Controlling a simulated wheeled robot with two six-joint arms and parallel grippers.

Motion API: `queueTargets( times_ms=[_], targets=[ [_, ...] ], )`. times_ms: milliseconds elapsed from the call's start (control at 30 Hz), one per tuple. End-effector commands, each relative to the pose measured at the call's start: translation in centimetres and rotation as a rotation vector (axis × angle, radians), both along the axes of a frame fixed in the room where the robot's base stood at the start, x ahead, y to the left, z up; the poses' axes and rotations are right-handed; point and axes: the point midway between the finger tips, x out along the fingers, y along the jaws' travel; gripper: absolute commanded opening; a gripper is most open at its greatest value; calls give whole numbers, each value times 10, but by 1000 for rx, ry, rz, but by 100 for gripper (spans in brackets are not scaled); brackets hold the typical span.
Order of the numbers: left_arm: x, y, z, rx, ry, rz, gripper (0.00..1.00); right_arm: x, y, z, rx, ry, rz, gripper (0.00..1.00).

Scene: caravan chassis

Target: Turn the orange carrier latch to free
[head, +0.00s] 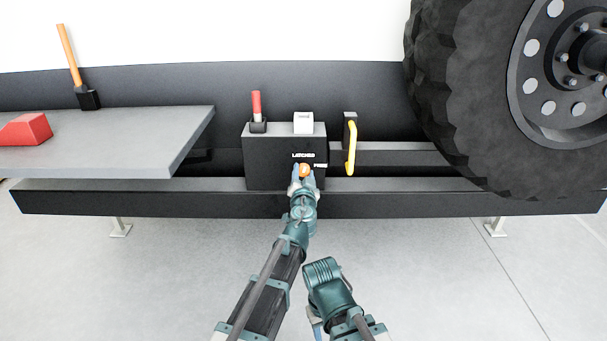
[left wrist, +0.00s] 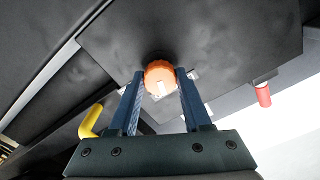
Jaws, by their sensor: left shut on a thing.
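The orange carrier latch (head: 305,170) is a small round knob on the front of a dark box (head: 262,158) on the chassis rail. White lettering on the box reads "LATCHED" above the knob, with a second white label to its right. My left gripper (head: 303,180) is at the knob. In the left wrist view the left gripper (left wrist: 160,85) has its two blue fingers on either side of the orange latch (left wrist: 160,74), shut on it. A pale mark shows on the knob's face. My right arm (head: 330,285) shows low in the head view; its fingers are not clearly seen.
A red-handled item (head: 257,105) and a white block (head: 303,122) stand on the box. A yellow handle (head: 351,148) is to its right, also in the left wrist view (left wrist: 91,121). A grey shelf (head: 110,150) holds a red wedge (head: 28,129). A large tyre (head: 455,110) is at right.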

Motion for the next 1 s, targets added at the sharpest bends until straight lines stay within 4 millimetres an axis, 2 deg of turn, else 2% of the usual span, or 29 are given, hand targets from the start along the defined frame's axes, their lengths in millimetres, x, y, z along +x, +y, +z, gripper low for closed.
queueTargets(
  times_ms=[1000],
  targets=[
    [-1,-1,0,955,0,-2,0,0,0,0,0,0,0,50]
  ],
)
